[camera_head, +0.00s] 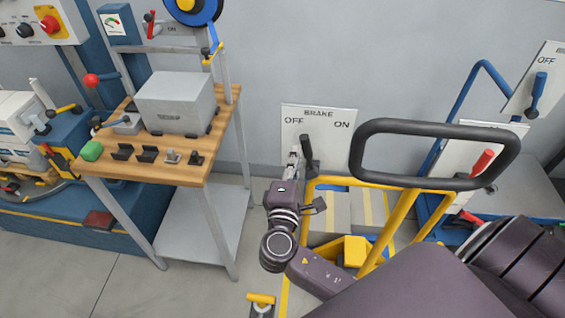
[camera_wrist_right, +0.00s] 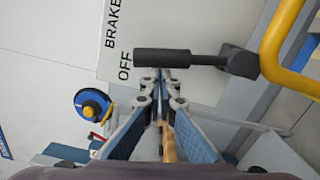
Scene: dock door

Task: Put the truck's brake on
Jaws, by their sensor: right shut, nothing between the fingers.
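The brake sign (camera_head: 328,117) is a white plate marked OFF on the left and ON on the right. A black brake lever (camera_head: 307,153) stands in front of it, nearly upright and on the OFF side. In the right wrist view the lever's black grip (camera_wrist_right: 163,56) lies across the picture beside the word OFF. My right gripper (camera_head: 293,156) is shut and empty, just left of the lever. In the wrist view its fingertips (camera_wrist_right: 160,76) lie close to the grip; I cannot tell whether they touch. The truck has a yellow frame (camera_head: 397,222) and a black loop handle (camera_head: 437,127).
A wooden-topped bench (camera_head: 210,165) with a grey box (camera_head: 176,102) stands left of my right gripper. Another lever panel (camera_head: 540,80) with a blue lever and a red-handled lever (camera_head: 483,160) stand at the right. Grey floor (camera_head: 75,275) is clear at lower left.

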